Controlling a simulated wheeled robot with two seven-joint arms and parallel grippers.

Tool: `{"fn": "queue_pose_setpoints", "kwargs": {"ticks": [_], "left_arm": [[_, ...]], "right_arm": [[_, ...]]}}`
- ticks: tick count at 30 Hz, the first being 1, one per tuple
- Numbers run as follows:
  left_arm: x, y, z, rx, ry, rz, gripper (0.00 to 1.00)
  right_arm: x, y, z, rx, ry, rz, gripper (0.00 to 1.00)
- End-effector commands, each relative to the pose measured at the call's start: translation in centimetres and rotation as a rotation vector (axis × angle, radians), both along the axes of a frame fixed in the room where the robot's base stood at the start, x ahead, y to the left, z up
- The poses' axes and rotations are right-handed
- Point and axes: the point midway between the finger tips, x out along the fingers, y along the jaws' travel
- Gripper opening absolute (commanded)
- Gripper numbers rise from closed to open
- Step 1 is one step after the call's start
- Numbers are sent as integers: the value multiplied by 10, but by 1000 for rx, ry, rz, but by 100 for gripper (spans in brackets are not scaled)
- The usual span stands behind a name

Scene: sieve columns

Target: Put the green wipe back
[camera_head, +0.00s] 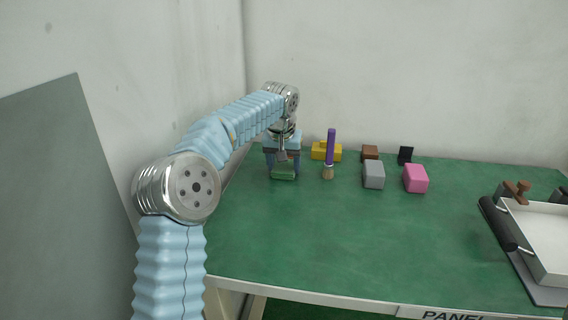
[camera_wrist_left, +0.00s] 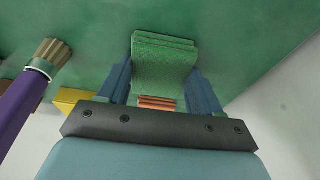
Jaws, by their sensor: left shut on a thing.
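The green wipe (camera_head: 284,174) is a folded green block at the far left of the green table. In the left wrist view the green wipe (camera_wrist_left: 165,62) sits between the two blue fingers, with layered edges at its top. My left gripper (camera_head: 283,164) is shut on it, close to the table; I cannot tell whether the wipe touches the surface. The left gripper also shows in the left wrist view (camera_wrist_left: 164,88). A small orange layered piece (camera_wrist_left: 157,102) shows behind the wipe, between the fingers. My right gripper is not in view.
A purple-handled brush (camera_head: 330,150) stands just right of the gripper, near a yellow block (camera_head: 326,151). Grey (camera_head: 373,174), pink (camera_head: 415,178), brown (camera_head: 370,153) and black (camera_head: 405,155) pieces stand farther right. A white tray (camera_head: 540,275) is at the right edge. The table's middle is clear.

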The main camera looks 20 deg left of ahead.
Motion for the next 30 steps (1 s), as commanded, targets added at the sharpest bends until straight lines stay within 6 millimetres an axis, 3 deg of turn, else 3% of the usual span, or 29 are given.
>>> {"fn": "queue_pose_setpoints", "kwargs": {"ticks": [4, 5, 9, 20, 23, 30], "left_arm": [[0, 0, -4, 0, 1, 0, 40], [0, 0, -3, 0, 1, 0, 69], [0, 0, -3, 1, 1, 0, 90], [-1, 0, 4, 0, -1, 0, 90], [-4, -2, 18, 1, -3, 0, 90], [-19, -6, 73, 0, -4, 0, 90]], "right_arm": [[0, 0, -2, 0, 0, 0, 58], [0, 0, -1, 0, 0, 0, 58], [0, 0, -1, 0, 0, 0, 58], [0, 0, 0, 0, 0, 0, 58], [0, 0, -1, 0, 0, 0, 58], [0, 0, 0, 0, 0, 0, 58]]}}
